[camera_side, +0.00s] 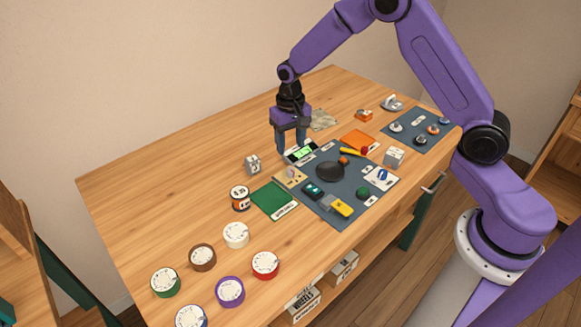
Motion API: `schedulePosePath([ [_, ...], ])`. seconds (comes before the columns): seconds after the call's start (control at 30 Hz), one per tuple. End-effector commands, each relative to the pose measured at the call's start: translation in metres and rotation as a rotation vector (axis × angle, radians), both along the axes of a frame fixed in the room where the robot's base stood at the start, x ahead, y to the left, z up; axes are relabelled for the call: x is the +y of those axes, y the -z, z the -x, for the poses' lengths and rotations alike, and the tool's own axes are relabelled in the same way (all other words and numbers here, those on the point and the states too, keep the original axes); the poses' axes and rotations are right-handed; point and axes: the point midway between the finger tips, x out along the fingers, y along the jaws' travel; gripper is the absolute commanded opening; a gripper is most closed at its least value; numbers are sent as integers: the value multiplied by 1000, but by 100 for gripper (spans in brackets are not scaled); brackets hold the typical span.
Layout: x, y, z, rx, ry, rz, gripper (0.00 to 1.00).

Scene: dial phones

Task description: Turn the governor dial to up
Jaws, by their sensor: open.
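Several round dials with white faces stand at the front left of the table: a green-rimmed dial (165,281), a brown dial (202,257), a white dial (236,235), a red dial (265,265), a purple dial (230,291) and a pale dial with a dark rim (191,317). Their markings are too small to read, so I cannot tell which is the governor dial. My gripper (291,147) is open and points down, empty, well behind and to the right of the dials. Its fingertips are near a small device with a green screen (301,153).
The table's left and back are clear.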

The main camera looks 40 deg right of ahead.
Motion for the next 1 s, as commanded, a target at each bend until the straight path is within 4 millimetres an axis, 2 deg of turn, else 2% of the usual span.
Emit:
schedulePosePath([
  [0.03, -1, 11, 1, 4, 0, 1, 53],
  [0.3, 0, 60, 1, 2, 0, 1, 53],
  [0.5, 0, 84, 0, 1, 1, 1, 53],
  [0.7, 0, 93, 0, 0, 0, 0, 53],
  [0.97, 0, 93, 0, -1, 0, 0, 53],
  [1.0, 0, 93, 0, -1, 0, 0, 40],
])
